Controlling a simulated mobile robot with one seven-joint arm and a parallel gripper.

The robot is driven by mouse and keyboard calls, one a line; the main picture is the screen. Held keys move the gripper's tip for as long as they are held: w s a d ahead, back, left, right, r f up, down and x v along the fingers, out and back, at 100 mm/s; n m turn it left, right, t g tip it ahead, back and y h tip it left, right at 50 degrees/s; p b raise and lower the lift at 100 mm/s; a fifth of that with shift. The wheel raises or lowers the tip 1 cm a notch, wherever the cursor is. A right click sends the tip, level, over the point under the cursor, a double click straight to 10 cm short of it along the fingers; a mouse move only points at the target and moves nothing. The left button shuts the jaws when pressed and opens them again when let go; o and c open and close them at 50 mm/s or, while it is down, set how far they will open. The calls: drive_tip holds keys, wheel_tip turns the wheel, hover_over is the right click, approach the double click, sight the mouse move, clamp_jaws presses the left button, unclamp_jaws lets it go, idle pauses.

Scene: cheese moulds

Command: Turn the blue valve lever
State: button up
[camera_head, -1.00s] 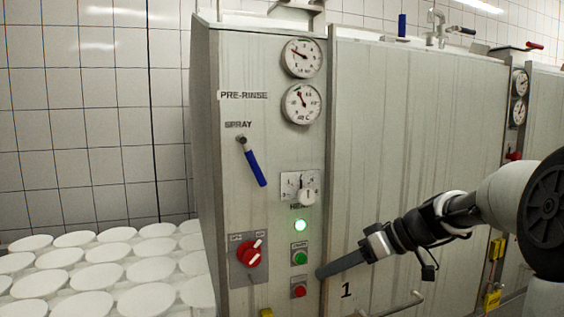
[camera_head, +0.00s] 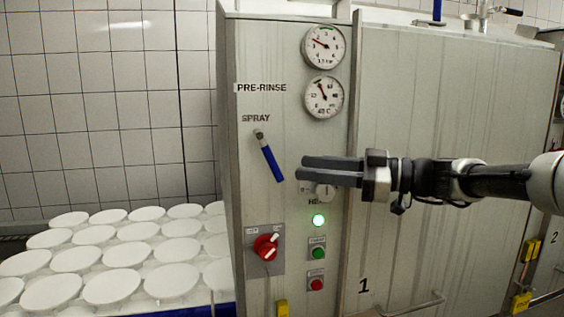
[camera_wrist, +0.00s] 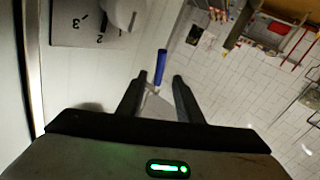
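The blue valve lever (camera_head: 272,164) sits below the SPRAY label on the steel panel. Its handle slants down and to the right from its pivot. My gripper (camera_head: 301,168) points left, with its tips just to the right of the handle's lower half, over the grey selector knob (camera_head: 323,191). In the wrist view the fingers (camera_wrist: 160,78) are apart, with nothing held between them. The lever (camera_wrist: 160,66) shows just beyond the tips, in line with the gap; I see no contact.
Two gauges (camera_head: 323,47) are above. A red rotary switch (camera_head: 265,246), a green button (camera_head: 318,253) and a red button (camera_head: 316,284) are below. White round moulds (camera_head: 124,285) stand at the lower left. The panel left of the lever is bare.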

sight(269, 157)
drive_tip(key=p+x, duration=0.1)
drive_tip(key=x, duration=0.6)
clamp_jaws()
